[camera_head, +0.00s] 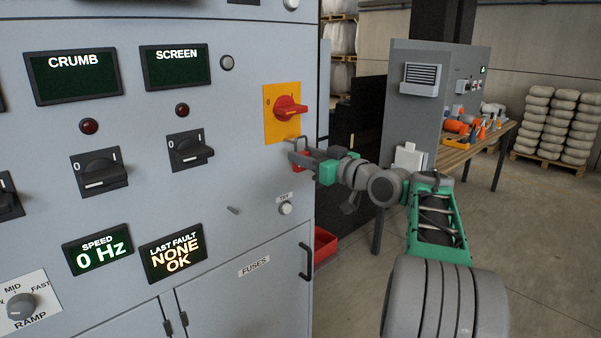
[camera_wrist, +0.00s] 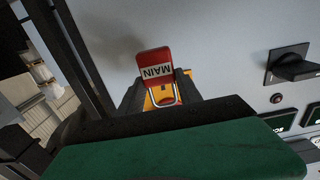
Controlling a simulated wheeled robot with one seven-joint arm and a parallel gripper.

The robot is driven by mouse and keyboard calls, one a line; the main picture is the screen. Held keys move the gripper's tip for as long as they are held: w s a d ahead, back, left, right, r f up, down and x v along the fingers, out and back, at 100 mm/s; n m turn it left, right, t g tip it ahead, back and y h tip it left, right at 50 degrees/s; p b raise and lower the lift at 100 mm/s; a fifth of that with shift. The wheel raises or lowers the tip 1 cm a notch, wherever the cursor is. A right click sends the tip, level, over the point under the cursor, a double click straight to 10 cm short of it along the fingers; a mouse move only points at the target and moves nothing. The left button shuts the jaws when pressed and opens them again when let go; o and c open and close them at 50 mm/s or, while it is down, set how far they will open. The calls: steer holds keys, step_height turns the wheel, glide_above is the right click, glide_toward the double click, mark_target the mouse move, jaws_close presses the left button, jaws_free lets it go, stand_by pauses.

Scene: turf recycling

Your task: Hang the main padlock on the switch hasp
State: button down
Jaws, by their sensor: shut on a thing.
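The red padlock (camera_head: 299,164), its label reading MAIN in the wrist view (camera_wrist: 153,65), is held between the fingers of my gripper (camera_head: 300,156). The gripper is shut on the padlock body, and its dark fingertips flank it in the wrist view (camera_wrist: 158,88). The padlock's grey shackle (camera_wrist: 164,100) points up toward the lower edge of the yellow switch plate (camera_head: 270,120). The red rotary switch (camera_head: 290,107) sits on that plate. The hasp cannot be made out clearly, and I cannot tell whether the shackle passes through it.
The grey cabinet front carries black selector switches (camera_head: 98,172), displays and a small TRY button (camera_head: 285,208) below my gripper. A door handle (camera_head: 306,262) juts out at lower right. A red bin (camera_head: 325,247) stands beside the cabinet. A wooden bench (camera_head: 480,143) stands farther right.

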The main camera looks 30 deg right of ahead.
steer(key=shift+w, duration=0.15)
steer(key=shift+w+a, duration=0.2)
steer(key=shift+w, duration=0.25)
steer(key=shift+w, duration=0.2)
stand_by(0.4)
steer(key=shift+w+a, duration=0.2)
steer(key=shift+w, duration=0.25)
steer(key=shift+w, duration=0.2)
steer(key=shift+w+f, duration=0.1)
steer(key=shift+f, duration=0.05)
steer(key=shift+w+a+f+b, duration=0.15)
steer(key=shift+w+f+b, duration=0.05)
steer(key=shift+w+b, duration=0.15)
stand_by(0.3)
steer(key=shift+w+f+b, duration=0.15)
steer(key=shift+f+b, duration=0.2)
steer(key=shift+b, duration=0.15)
stand_by(0.9)
